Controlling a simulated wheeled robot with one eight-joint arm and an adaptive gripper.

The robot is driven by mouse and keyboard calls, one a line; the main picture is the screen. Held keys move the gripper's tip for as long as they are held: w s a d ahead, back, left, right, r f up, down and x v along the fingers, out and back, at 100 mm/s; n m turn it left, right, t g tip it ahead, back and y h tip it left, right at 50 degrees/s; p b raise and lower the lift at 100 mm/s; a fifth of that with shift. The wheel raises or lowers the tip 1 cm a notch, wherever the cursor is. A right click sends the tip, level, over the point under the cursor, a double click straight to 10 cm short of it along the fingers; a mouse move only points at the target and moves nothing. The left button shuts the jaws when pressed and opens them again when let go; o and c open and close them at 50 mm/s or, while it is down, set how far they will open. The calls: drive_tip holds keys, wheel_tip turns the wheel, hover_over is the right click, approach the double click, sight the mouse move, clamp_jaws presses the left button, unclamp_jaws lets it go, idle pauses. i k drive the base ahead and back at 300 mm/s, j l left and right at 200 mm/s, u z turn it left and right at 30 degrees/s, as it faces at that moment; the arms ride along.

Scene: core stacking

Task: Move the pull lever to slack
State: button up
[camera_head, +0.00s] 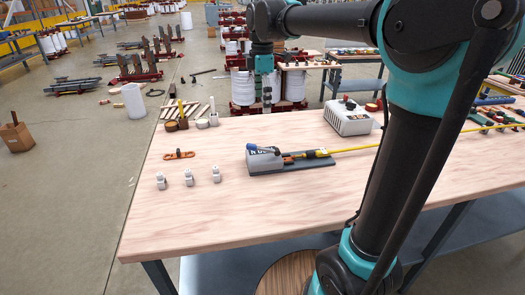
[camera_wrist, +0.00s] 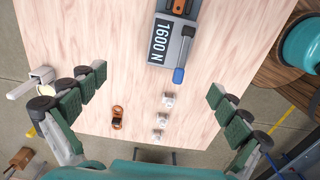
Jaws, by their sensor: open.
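The pull device (camera_head: 265,160) is a light grey block on a dark base on the wooden table, with a blue-tipped lever (camera_head: 254,148) at its left end. In the wrist view the block (camera_wrist: 163,45) is marked "1600 N", and the blue lever tip (camera_wrist: 178,75) points down the picture beside it. My gripper (camera_head: 267,100) hangs behind the device in the head view. In the wrist view my gripper (camera_wrist: 157,80) is wide open and empty, with the lever tip between its spread green-padded fingers in the picture. I cannot tell its height above the lever.
A yellow rod or cord (camera_head: 355,148) runs right from the device. An orange handle (camera_head: 180,155) and several small white parts (camera_head: 188,178) lie left of it. A grey control box (camera_head: 348,118) stands behind right. The table's front (camera_head: 230,215) is clear.

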sight(249, 147)
drive_tip(key=k, duration=1)
